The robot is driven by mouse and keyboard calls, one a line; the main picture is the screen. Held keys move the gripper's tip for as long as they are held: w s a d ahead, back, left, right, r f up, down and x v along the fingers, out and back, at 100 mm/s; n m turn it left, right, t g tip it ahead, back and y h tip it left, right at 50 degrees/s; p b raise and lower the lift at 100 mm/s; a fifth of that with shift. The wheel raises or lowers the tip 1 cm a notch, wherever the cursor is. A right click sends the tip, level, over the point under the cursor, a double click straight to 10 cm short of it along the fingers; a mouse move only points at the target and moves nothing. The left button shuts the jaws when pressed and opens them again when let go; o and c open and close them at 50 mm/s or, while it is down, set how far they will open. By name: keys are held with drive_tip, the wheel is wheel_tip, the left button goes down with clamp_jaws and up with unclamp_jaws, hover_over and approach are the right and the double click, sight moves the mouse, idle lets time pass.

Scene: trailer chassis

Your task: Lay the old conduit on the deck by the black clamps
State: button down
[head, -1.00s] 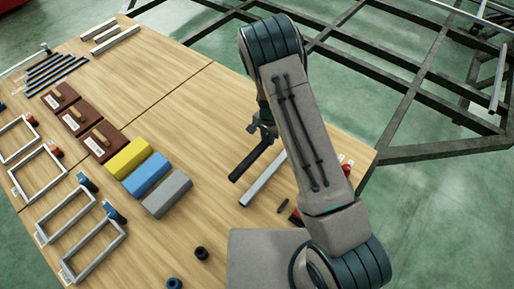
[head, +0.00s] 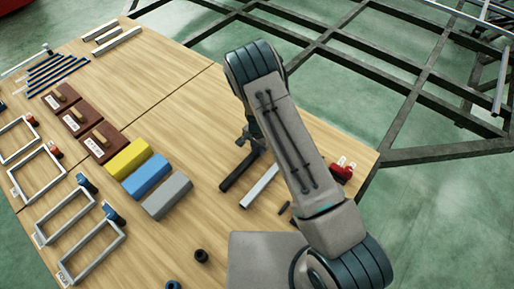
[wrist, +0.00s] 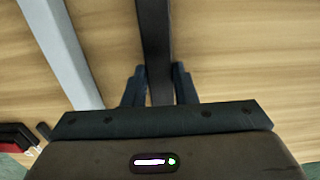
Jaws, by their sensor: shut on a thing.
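A dark square bar (head: 238,174), which looks like the old conduit, is at the near right part of the wooden table. My gripper (wrist: 158,86) is shut on this bar, with one finger on each side; the bar (wrist: 153,35) runs straight up the wrist view. The bar is low over the wood or on it; I cannot tell which. My gripper is partly hidden behind my arm in the head view. A silver bar (head: 260,187) lies just right of the dark one, apart from it. I cannot make out with certainty which items are the black clamps.
Yellow (head: 129,159), blue (head: 147,175) and grey (head: 167,194) blocks stand left of the bars. Red items (head: 342,170) sit at the table's right edge. A black ring-like piece (head: 201,256) lies near the front. A dark steel frame (head: 405,105) stands beyond the table.

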drive_tip(key=c, duration=1.2)
unclamp_jaws()
drive_tip(key=shift+f, duration=0.1)
drive_tip(key=shift+o, duration=0.2)
drive_tip(key=s+d+r+n+y+p, duration=0.1)
drive_tip(key=d+r, duration=0.1)
drive_tip(key=r, duration=1)
drive_tip(key=s+d+r+p, duration=0.1)
drive_tip(key=s+d+r, duration=0.1)
drive_tip(key=r, duration=0.9)
drive_tip(key=s+d+r+n, duration=0.2)
drive_tip(key=s+d+r, duration=0.2)
drive_tip(key=s+r, duration=0.2)
drive_tip(key=s+d+r+n+t, duration=0.1)
drive_tip(key=s+d+r+n, duration=0.1)
drive_tip(key=s+r, duration=0.4)
drive_tip(key=s+d+r+n+h, duration=0.1)
drive_tip(key=s+d+r, duration=0.4)
drive_tip(key=s, duration=0.5)
drive_tip(key=shift+s+d+r+n+t, duration=0.15)
drive_tip(key=shift+d+r+n+t, duration=0.25)
drive_tip(key=shift+r+n, duration=0.3)
drive_tip(key=shift+f, duration=0.1)
